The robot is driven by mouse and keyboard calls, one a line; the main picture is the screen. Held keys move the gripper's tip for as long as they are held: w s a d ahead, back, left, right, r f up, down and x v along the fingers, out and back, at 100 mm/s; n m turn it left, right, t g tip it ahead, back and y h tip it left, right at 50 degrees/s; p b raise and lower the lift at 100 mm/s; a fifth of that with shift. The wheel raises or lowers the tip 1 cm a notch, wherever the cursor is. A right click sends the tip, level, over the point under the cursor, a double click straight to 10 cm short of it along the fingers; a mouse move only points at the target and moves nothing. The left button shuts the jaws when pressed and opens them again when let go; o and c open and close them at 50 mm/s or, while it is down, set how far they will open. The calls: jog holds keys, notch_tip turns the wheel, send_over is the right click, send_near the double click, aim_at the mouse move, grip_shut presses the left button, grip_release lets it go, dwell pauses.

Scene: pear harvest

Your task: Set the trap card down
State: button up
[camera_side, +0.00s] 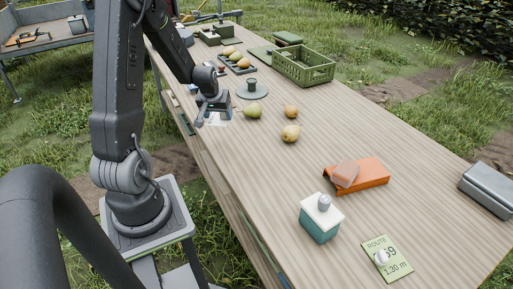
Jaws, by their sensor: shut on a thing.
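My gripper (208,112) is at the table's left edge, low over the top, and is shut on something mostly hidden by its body. A pale card (222,120), which looks like the trap card, shows just under and right of the fingers. Its print is too small to read. I cannot tell whether the card touches the table or is held a little above it.
Green pear (253,111) lies close right of my gripper; two yellowish pears (290,133) lie beyond. A round grey-green scale-like dish (252,92) stands behind. Green crate (303,68), orange tray (368,172), teal box (320,224) and route card (379,262) stand elsewhere. The middle is clear.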

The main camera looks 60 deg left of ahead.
jog(key=shift+w+d+m, duration=0.2)
jog(key=shift+d+m, duration=0.1)
jog(key=shift+d, duration=0.25)
jog(key=shift+w+d+m, duration=0.15)
jog(key=shift+d+m, duration=0.15)
jog(key=shift+d, duration=0.2)
jog(key=shift+w+d+f, duration=0.1)
jog(key=shift+w+d, duration=0.15)
jog(key=shift+d, duration=0.05)
send_over(259, 148)
jog(key=f, duration=0.4)
jog(key=s+d+f, duration=0.1)
jog(key=f, duration=0.1)
jog(key=shift+f, duration=0.35)
jog(key=shift+w+f, duration=0.1)
jog(key=shift+f, duration=1.95)
jog(key=o, duration=0.9)
jog(key=shift+f, duration=0.1)
